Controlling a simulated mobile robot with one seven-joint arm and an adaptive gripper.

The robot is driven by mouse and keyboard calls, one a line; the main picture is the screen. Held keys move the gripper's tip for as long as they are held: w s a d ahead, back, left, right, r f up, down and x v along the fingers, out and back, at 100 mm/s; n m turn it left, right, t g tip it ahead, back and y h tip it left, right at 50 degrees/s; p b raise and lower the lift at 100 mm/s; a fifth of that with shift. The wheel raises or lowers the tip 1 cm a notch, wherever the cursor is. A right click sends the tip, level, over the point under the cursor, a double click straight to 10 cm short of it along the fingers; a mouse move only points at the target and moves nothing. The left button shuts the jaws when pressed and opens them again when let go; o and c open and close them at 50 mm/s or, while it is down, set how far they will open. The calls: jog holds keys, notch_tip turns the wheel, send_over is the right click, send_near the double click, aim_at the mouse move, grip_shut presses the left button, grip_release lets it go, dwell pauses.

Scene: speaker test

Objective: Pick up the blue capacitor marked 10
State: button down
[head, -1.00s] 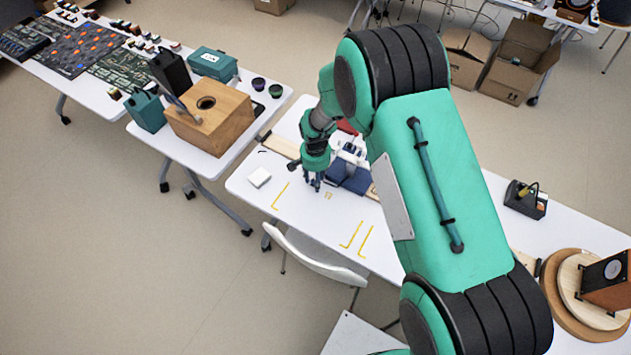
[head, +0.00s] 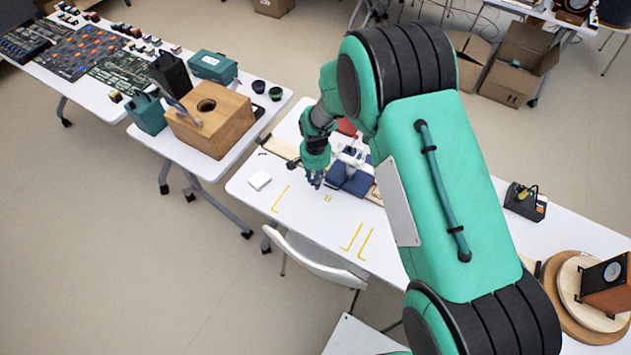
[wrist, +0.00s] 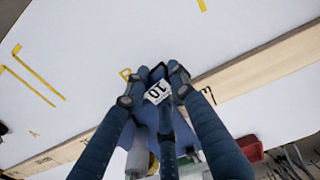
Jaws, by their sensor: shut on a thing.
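In the wrist view my gripper (wrist: 154,82) is shut on the blue capacitor (wrist: 158,71). A white label reading 10 faces the camera between the fingertips, with dark blue showing around it. In the head view my gripper (head: 315,182) is over the white table (head: 238,189), just left of a dark blue block-like thing. The capacitor cannot be made out there, as the fingers cover it. Its height above the table is hard to judge.
A light wooden strip (wrist: 265,68) with dark letters crosses behind the fingers. A red object (wrist: 250,149) lies at lower right. The dark blue block (head: 350,178) stands close right of my gripper.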

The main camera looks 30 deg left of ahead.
jog(key=shift+r, duration=0.9)
jog(key=s+d, duration=0.3)
jog(key=s+d+p, duration=0.1)
jog(key=s+d, duration=0.3)
jog(key=s+d+r, duration=0.1)
jog(key=s+d, duration=0.3)
jog(key=shift+s+d, duration=0.15)
jog(key=shift+d, duration=0.05)
